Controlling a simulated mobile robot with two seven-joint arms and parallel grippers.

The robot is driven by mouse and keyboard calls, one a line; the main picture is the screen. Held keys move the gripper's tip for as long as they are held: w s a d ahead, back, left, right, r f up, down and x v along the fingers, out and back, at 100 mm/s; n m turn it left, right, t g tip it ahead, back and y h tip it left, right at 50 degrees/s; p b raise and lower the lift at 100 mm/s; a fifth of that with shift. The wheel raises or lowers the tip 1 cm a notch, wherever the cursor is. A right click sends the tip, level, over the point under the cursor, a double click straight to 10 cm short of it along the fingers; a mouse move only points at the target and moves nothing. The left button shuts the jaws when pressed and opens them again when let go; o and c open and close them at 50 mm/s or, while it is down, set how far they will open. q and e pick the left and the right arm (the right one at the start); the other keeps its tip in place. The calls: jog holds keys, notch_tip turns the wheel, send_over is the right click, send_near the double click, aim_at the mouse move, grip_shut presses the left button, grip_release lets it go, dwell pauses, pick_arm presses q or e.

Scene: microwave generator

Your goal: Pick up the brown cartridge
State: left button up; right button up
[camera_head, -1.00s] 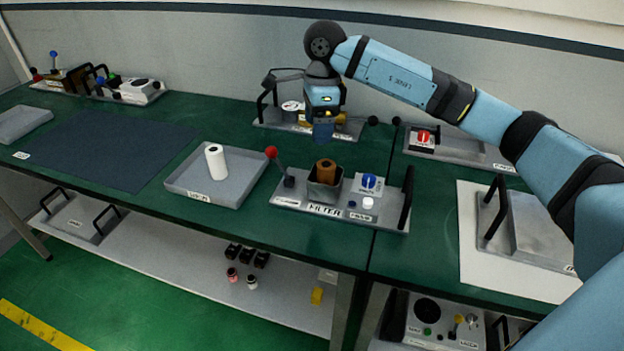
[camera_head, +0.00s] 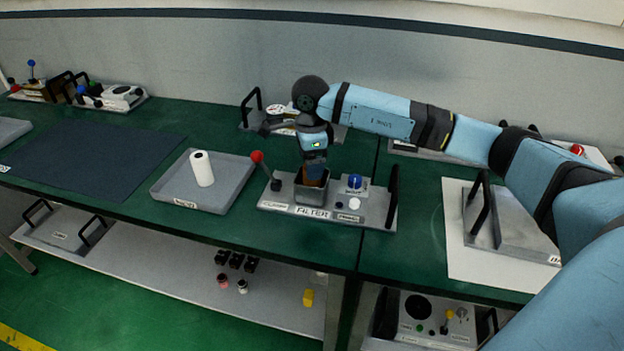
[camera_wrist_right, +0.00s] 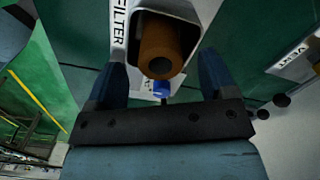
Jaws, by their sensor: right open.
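The brown cartridge (camera_wrist_right: 160,45) is a brown cylinder with a hole in its end. It stands in the grey square holder (camera_head: 311,194) of the filter panel (camera_head: 376,217). In the head view only a sliver of it shows below my right gripper (camera_head: 314,172), which points down just above the holder. In the right wrist view the open fingers of my right gripper (camera_wrist_right: 163,82) lie on either side of the cartridge, apart from it. I cannot tell from these frames how deep the fingers reach. My left gripper is not in view.
A red-knobbed lever (camera_head: 257,157) stands left of the holder, and a blue knob (camera_head: 355,182) and black handle (camera_head: 392,195) stand right. A tray (camera_head: 225,190) with a white cylinder (camera_head: 202,168) lies further left. Another panel (camera_head: 254,121) is behind the arm.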

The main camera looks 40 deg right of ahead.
notch_tip(320, 180, down, 3)
jog(key=shift+r, duration=0.2)
jog(key=shift+c, duration=0.3)
jog(key=c, duration=0.9)
jog(key=shift+c, duration=0.2)
